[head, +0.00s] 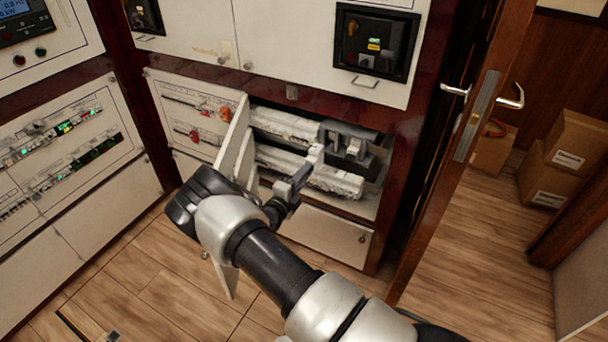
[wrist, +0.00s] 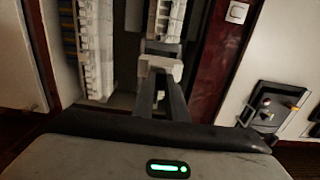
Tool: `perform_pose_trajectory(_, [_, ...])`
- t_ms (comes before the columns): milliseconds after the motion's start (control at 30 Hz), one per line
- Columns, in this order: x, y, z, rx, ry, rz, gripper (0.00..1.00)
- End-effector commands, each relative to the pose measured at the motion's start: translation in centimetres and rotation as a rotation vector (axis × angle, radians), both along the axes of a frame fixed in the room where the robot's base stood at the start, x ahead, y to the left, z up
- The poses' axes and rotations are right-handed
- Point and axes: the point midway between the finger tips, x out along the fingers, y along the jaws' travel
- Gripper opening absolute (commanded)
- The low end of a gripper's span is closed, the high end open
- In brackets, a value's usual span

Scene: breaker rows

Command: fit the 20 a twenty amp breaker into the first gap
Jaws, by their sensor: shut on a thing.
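The white breaker (head: 316,153) is in my gripper (head: 300,180), in front of the open cabinet. My gripper is shut on it. In the wrist view the pale breaker (wrist: 160,67) sits across the fingertips (wrist: 160,88), close to the end of a breaker row. Its amp marking is too small to read. The upper breaker row (head: 285,123) and lower breaker row (head: 335,180) are white and run across the cabinet. They stand upright in the wrist view, as a left row (wrist: 95,45) and a right row (wrist: 166,18). I cannot make out the first gap.
An open white door panel (head: 232,150) stands just left of the gripper. Dark grey blocks (head: 350,140) sit at the cabinet's right. A dark red frame (head: 400,150) borders the opening. A wooden door (head: 460,150) with metal handles and cardboard boxes (head: 570,140) are farther right.

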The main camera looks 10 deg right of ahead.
Motion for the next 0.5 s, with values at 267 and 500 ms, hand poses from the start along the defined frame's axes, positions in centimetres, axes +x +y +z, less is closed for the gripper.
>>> perform_pose_trajectory(267, [2.1,-1.6,-0.1,-0.001,-0.004,-0.002,0.0])
perform_pose_trajectory(500, [3.7,-2.8,0.0,-0.001,-0.005,-0.002,0.0])
